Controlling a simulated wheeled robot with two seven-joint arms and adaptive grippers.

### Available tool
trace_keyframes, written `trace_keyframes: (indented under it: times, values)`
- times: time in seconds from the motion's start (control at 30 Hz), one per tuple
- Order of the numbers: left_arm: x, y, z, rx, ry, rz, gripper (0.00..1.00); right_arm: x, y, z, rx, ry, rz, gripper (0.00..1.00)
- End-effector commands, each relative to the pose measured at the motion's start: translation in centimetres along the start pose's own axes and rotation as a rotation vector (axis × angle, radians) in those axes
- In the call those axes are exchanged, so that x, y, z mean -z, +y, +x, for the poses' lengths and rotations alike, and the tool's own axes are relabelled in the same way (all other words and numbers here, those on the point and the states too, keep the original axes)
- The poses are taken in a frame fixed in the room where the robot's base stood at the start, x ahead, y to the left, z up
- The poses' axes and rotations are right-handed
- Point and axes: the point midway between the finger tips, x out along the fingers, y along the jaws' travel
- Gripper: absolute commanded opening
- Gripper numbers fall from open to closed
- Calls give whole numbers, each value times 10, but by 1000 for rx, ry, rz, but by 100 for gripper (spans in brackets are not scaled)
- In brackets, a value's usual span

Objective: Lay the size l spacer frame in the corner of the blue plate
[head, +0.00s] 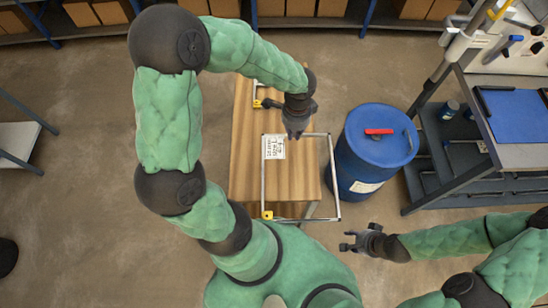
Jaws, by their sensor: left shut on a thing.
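A thin silver rectangular spacer frame (337,180) with a yellow corner piece is in the head view, over the wooden table and reaching past its right edge. My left gripper (295,134) is shut on the frame's far side. I cannot read a size on the frame. The blue plate (518,116) lies on the workbench at the right, well apart from the frame; its right part is cut off by the picture edge. My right gripper (346,242) is open and empty, low and to the right of the table.
A second frame with a yellow corner (257,103) lies at the table's far end. A white printed sheet (274,147) is on the wooden table (245,170). A blue barrel (375,150) with a red handle-like item on top stands between table and workbench (480,85). Shelves with boxes line the back.

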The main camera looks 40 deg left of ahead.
Motion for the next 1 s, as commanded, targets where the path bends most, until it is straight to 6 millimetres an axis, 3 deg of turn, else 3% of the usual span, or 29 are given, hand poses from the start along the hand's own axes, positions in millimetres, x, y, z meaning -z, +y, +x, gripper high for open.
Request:
trace_keyframes:
  times: [0.27, 0.7, 1.0]
  values:
    - [-3, -5, 3, 0, 0, -4, 0, 0, 1, 2, 0, 0, 0, 40]
    - [-48, -80, 45, -1, -1, -8, 0, 1, 10, 28, 0, 0, 0, 40]
    - [-65, -109, 86, 0, -1, -4, 0, 2, 16, 44, 0, 0, 0, 40]
